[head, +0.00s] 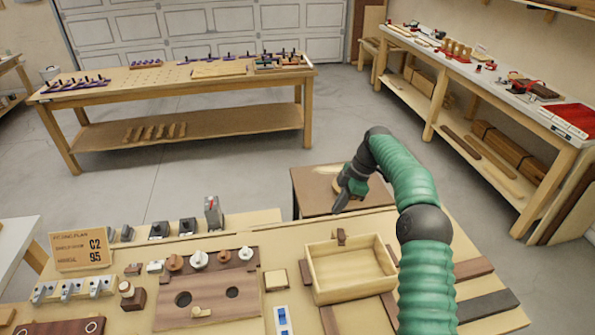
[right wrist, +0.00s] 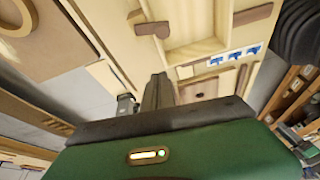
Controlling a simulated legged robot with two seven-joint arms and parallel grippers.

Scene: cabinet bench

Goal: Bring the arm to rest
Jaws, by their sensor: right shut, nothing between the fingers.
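My right arm, green with dark joints, rises from the lower right in the head view and bends over the bench. My right gripper (head: 341,203) is shut and empty, held above the far side of the bench, just beyond the open wooden drawer box (head: 350,292). In the right wrist view the closed dark fingers of my right gripper (right wrist: 158,88) point toward the bench, with the drawer box (right wrist: 205,47) ahead of them. My left gripper does not show in the head view.
The bench (head: 244,221) carries a brown board (head: 206,311) with knobs and holes, a sign (head: 79,249), metal latches (head: 72,289) and a blue switch (head: 283,321). A small brown table (head: 310,187) stands behind. A long worktable (head: 165,78) and a side bench (head: 480,72) stand farther off, with open floor between.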

